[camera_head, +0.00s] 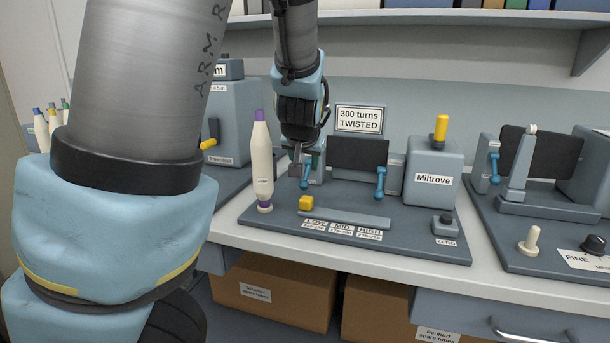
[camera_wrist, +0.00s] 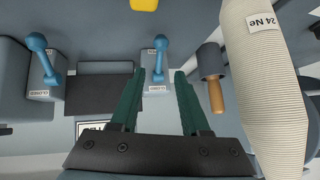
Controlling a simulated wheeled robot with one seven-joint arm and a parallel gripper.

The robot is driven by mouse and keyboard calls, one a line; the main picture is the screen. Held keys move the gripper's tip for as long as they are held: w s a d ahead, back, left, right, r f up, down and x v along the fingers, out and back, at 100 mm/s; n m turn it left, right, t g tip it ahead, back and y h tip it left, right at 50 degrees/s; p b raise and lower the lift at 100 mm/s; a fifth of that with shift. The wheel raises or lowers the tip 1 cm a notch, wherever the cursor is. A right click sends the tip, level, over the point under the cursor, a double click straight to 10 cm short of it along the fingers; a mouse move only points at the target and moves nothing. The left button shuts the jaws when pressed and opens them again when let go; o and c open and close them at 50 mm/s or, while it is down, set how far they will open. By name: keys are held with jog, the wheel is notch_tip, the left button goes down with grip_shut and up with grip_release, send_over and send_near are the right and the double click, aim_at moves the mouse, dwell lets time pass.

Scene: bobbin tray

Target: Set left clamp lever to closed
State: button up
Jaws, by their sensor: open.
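The left clamp lever (camera_head: 305,178) is small and blue, on the Miltrove machine (camera_head: 433,180). In the wrist view, the left clamp lever (camera_wrist: 160,58) has its round knob toward the top of the picture, away from the CLOSED label below it. My gripper (camera_head: 297,170) is beside this lever in the head view and partly covers its mount. In the wrist view my gripper (camera_wrist: 165,73) has its green fingers apart, with the lever seen between and beyond the tips. Contact cannot be told. The right clamp lever (camera_head: 380,183) also shows in the wrist view (camera_wrist: 43,58).
A cream bobbin (camera_head: 262,160) stands close left of my gripper. A wooden-handled part (camera_wrist: 216,95) is near the right finger. A shelf (camera_head: 430,17) hangs above.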

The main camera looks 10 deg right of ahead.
aim_at(305, 176)
jog(key=b+x, duration=0.4)
jog(key=x, duration=0.4)
jog(key=shift+f+b, duration=0.15)
jog(key=shift+b, duration=0.15)
jog(key=shift+x, duration=1.25)
jog(key=shift+d, duration=0.1)
grip_shut()
dwell(0.3)
